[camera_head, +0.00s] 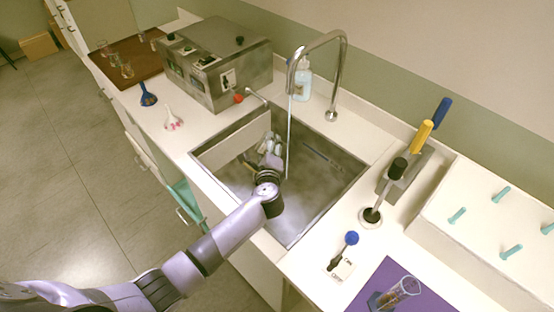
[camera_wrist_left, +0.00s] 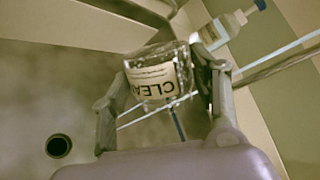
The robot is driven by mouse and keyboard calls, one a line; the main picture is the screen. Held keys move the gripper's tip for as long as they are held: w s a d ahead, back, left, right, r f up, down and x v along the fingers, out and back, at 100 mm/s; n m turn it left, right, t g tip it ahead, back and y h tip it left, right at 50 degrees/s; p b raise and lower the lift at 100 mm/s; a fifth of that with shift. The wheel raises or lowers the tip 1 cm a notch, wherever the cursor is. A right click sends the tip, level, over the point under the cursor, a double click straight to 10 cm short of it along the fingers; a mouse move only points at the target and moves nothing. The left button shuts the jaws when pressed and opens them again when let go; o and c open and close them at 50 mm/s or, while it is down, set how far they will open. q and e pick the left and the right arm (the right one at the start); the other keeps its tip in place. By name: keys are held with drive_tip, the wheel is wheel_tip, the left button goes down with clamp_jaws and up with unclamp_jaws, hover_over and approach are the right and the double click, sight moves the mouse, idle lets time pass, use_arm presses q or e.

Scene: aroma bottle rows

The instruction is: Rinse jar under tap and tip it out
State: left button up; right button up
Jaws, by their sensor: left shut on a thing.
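A clear glass jar with a white label reading "CLEAN" (camera_wrist_left: 158,76) is between the fingers of my left gripper (camera_wrist_left: 160,92). The label reads upside down in the wrist view. In the head view my left gripper (camera_head: 270,147) is down inside the sink (camera_head: 317,204), and the jar is mostly hidden there. The curved metal tap (camera_head: 345,62) runs a thin stream of water (camera_head: 288,140) down into the sink, close to the right of the gripper. I cannot tell whether the stream meets the jar. My right gripper is out of view.
A metal control box (camera_head: 217,65) stands left of the sink, and a soap bottle (camera_head: 302,82) behind it. A plunger-like tool (camera_head: 372,214) and a blue-knobbed lever (camera_head: 350,239) stand at the right. A purple mat (camera_head: 375,278) holds a glass (camera_head: 405,287). The sink drain (camera_wrist_left: 59,146) is uncovered.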

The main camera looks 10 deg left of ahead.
sight(256, 149)
use_arm(q)
drive_tip(key=shift+a+n+g+h+p, duration=0.3)
drive_tip(key=shift+a+n+p, duration=0.05)
drive_tip(key=shift+n+p, duration=0.25)
drive_tip(key=shift+a+n+h, duration=0.15)
drive_tip(key=shift+n+h, duration=0.15)
drive_tip(key=shift+f, duration=0.2)
drive_tip(key=shift+w+a+f+n+h+p, duration=0.1)
drive_tip(key=shift+a+f+n+h+p, duration=0.1)
drive_tip(key=shift+a+n+h+p, duration=0.45)
drive_tip(key=shift+a+f+n+g+h+p, duration=0.35)
drive_tip(key=shift+a+n+h+p, duration=0.2)
drive_tip(key=shift+n, duration=0.5)
drive_tip(key=shift+a+f+n, duration=0.2)
drive_tip(key=shift+f+n, duration=0.1)
drive_tip(key=shift+n, duration=0.1)
drive_tip(key=shift+d, duration=0.1)
